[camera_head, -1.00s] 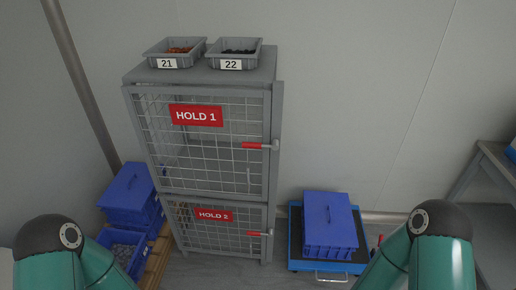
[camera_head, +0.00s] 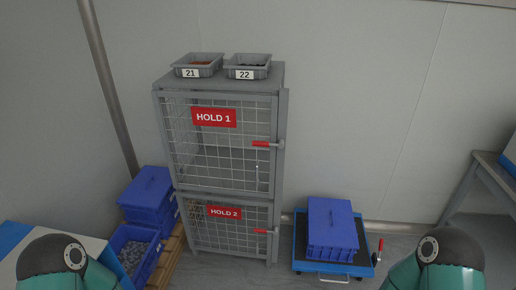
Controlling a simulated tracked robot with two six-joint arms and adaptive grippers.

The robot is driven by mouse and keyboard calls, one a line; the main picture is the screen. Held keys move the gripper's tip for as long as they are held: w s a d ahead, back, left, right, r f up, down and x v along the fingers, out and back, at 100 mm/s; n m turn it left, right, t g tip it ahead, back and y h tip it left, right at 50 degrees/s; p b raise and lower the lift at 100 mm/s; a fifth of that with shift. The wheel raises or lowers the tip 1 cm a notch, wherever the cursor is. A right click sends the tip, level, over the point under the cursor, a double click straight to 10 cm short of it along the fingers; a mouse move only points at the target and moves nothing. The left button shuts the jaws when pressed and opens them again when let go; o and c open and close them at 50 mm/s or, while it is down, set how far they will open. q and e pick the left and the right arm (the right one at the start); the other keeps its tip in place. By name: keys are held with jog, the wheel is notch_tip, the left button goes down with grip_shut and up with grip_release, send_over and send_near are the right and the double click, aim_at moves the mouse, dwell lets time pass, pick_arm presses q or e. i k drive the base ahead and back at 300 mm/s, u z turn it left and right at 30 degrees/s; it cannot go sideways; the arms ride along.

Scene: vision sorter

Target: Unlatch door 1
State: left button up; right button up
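A grey cage cabinet with two mesh doors stands ahead of me. Door 1 (camera_head: 221,160) is the upper mesh door and carries a red HOLD 1 sign (camera_head: 213,117). It looks closed. Its latch (camera_head: 262,144), with a red handle, lies horizontal at the door's right edge. Door 2 (camera_head: 228,234) is below, with a HOLD 2 sign and its own red-handled latch (camera_head: 262,231). Parts of both my arms show at the bottom corners. Neither gripper is in view, and nothing of mine touches the cabinet.
Grey bins 21 (camera_head: 197,73) and 22 (camera_head: 246,75) sit on the cabinet. Blue crates (camera_head: 147,199) stand on a pallet at left. A lidded blue crate (camera_head: 332,234) rests on a blue cart (camera_head: 300,262) at right. A grey table (camera_head: 487,158) stands far right.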

aim_at(281, 144)
jog(key=u, duration=0.85)
jog(key=i, duration=0.95)
jog(key=z, duration=1.7)
jog(key=k, duration=0.8)
jog(key=z, duration=0.1)
jog(key=i, duration=0.7)
